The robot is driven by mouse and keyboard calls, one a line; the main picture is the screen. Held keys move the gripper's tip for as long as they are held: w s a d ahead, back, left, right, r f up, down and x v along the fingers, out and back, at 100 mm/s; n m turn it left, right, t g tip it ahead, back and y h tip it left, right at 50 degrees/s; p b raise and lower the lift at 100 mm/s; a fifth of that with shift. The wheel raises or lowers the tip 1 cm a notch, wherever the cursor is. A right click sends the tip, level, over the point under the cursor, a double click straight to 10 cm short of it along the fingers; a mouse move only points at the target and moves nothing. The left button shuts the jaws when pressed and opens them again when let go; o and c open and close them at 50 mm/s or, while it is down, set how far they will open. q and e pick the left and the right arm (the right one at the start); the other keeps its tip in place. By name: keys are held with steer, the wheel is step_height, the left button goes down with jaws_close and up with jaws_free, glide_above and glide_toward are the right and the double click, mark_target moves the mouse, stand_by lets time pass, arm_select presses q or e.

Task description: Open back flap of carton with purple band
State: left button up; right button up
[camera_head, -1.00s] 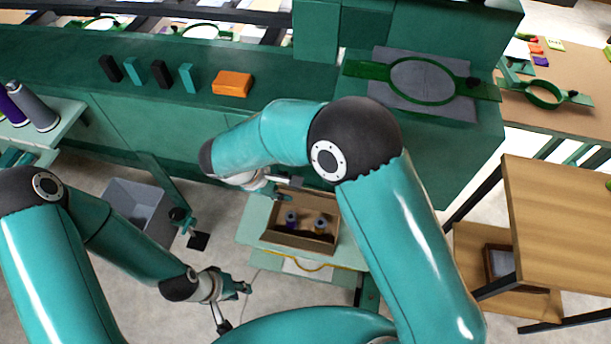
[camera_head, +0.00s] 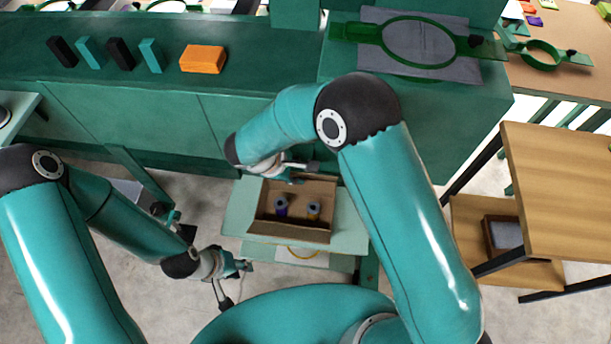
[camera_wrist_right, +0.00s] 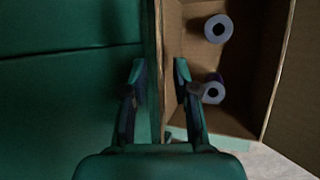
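The open brown carton (camera_head: 255,209) sits on a pale green stand in the head view, with two spools (camera_head: 313,209) inside. No purple band shows on its outside. My right gripper (camera_head: 300,174) is at the carton's back edge. In the right wrist view my right gripper (camera_wrist_right: 158,78) is open, its fingers apart on either side of the carton's thin cardboard edge (camera_wrist_right: 157,40). I cannot tell whether they touch it. The carton's inside (camera_wrist_right: 243,65) also shows there. My left gripper (camera_head: 243,267) hangs low, left of the stand, apart from the carton; its opening is too small to judge.
A green cabinet (camera_head: 215,125) stands close behind the carton. An orange block (camera_head: 203,59) and several dark and teal blocks lie on its top. A green hoop (camera_head: 419,43) lies on grey cloth. A wooden shelf unit (camera_head: 560,190) stands at the right.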

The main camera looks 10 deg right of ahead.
mark_target(303, 175)
steer(key=shift+b+x, duration=0.45)
steer(key=shift+x, duration=1.3)
steer(key=shift+w, duration=0.1)
jaws_close()
